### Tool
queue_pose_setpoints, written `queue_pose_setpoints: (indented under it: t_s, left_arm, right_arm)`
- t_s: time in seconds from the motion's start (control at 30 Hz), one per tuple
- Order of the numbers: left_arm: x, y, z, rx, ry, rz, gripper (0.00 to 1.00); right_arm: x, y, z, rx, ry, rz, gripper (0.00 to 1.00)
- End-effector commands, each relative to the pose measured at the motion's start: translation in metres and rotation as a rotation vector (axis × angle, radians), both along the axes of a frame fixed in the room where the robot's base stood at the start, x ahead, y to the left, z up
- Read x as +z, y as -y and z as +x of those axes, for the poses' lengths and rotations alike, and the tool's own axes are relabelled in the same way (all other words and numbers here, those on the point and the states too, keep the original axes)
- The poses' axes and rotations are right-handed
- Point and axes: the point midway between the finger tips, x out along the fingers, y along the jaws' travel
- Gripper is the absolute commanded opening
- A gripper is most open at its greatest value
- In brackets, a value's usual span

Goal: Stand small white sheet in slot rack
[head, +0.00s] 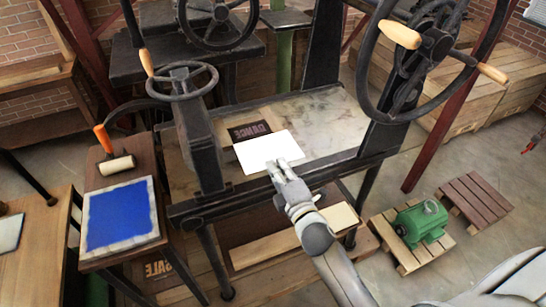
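A small white sheet (262,147) is over the bed of the large dark press, in the middle of the head view. It partly covers a dark block lettered "DANCE" (249,131). I cannot tell whether the sheet rests on the block or is held just above it. My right gripper (276,164) reaches in from the lower right. Its fingertips overlap the near edge of the sheet; whether they are closed on it is not clear. My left gripper is not in view. I cannot make out a slot rack in this view.
The press frame and a large handwheel (426,45) stand around the bed. A side table at left holds a blue inked slab (118,214) and a roller (116,165). A green motor (422,222) sits on a pallet at right. The bed's right part is clear.

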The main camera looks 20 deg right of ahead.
Motion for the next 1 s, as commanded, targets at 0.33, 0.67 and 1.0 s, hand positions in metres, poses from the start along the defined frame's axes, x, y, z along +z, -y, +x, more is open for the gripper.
queue_pose_setpoints:
  t_s: [0.33, 0.67, 1.0]
  left_arm:
    - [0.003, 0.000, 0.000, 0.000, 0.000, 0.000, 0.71]
    - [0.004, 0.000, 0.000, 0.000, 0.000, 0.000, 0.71]
    - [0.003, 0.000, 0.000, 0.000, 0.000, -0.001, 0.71]
  right_arm:
    - [-0.001, 0.002, -0.043, 0.000, -0.001, 0.001, 0.00]
    - [0.000, 0.002, -0.055, 0.000, 0.001, 0.000, 0.00]
    - [0.000, 0.002, -0.055, 0.000, 0.000, 0.000, 0.00]
